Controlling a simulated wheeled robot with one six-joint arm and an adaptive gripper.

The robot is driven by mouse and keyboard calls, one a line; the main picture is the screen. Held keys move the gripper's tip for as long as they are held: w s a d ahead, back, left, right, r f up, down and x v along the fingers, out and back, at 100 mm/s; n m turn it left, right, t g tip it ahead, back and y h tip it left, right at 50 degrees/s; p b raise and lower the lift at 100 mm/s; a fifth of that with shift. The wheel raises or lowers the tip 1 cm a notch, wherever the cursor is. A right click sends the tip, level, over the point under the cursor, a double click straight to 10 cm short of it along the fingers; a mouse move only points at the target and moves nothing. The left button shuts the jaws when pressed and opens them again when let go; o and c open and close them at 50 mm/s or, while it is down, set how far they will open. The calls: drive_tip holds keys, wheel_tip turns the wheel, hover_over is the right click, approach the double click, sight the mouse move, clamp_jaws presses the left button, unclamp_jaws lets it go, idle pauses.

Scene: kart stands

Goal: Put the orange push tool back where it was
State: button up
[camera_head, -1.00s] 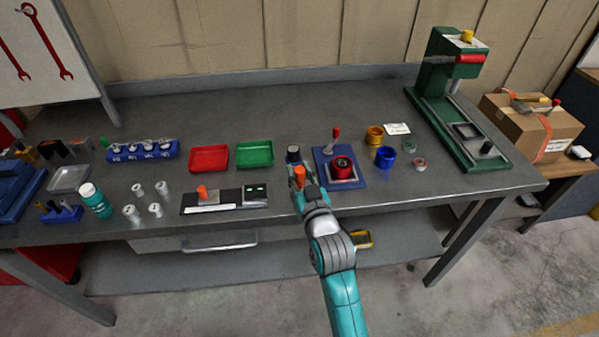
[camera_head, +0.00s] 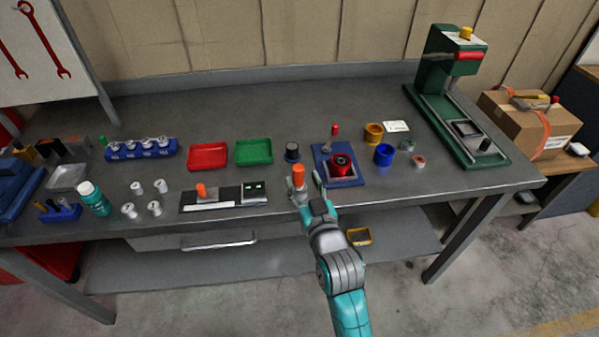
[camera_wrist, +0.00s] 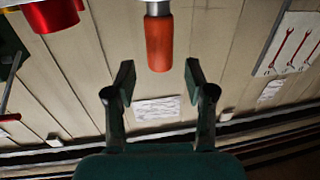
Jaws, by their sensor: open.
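An orange push tool (camera_head: 298,177) stands upright near the bench's front edge, left of the blue fixture plate. In the wrist view the push tool (camera_wrist: 159,42) shows as an orange handle with a silver collar; the picture is upside down. My gripper (camera_head: 307,189) is open at the front of the bench, close to the tool. In the wrist view my gripper (camera_wrist: 159,76) has its fingers apart, with the tool just beyond the tips and no finger visibly touching it. The tool's foot is hidden. Another orange knob (camera_head: 201,191) stands on a black and white plate to the left.
The blue fixture plate (camera_head: 352,180) with a red ring and red-knobbed lever is just right of my gripper. A dark round piece (camera_head: 292,152) stands behind the tool. Red (camera_head: 208,158) and green (camera_head: 254,153) trays lie behind left. A green press (camera_head: 455,110) stands at right.

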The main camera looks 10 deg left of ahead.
drive_tip(key=v, duration=0.7)
drive_tip(key=shift+s, duration=0.25)
drive_tip(key=shift+d, duration=0.15)
drive_tip(key=s+d+f+m+h, duration=0.1)
drive_tip(key=s+d+f+h, duration=0.1)
drive_tip(key=s+d+f, duration=0.6)
drive_tip(key=s+d+f+m+h, duration=0.25)
drive_tip(key=s+d, duration=0.45)
drive_tip(key=s, duration=0.4)
drive_tip(key=s+d+r+h, duration=0.1)
drive_tip(key=s+d, duration=0.2)
drive_tip(key=s, duration=0.7)
drive_tip(key=s+d+m+g+h, duration=0.1)
drive_tip(key=s+d+h, duration=0.1)
drive_tip(key=s, duration=0.8)
drive_tip(key=shift+d+r+g, duration=0.3)
drive_tip(key=shift+d+r, duration=0.05)
drive_tip(key=shift+d, duration=0.4)
drive_tip(key=shift+m, duration=0.25)
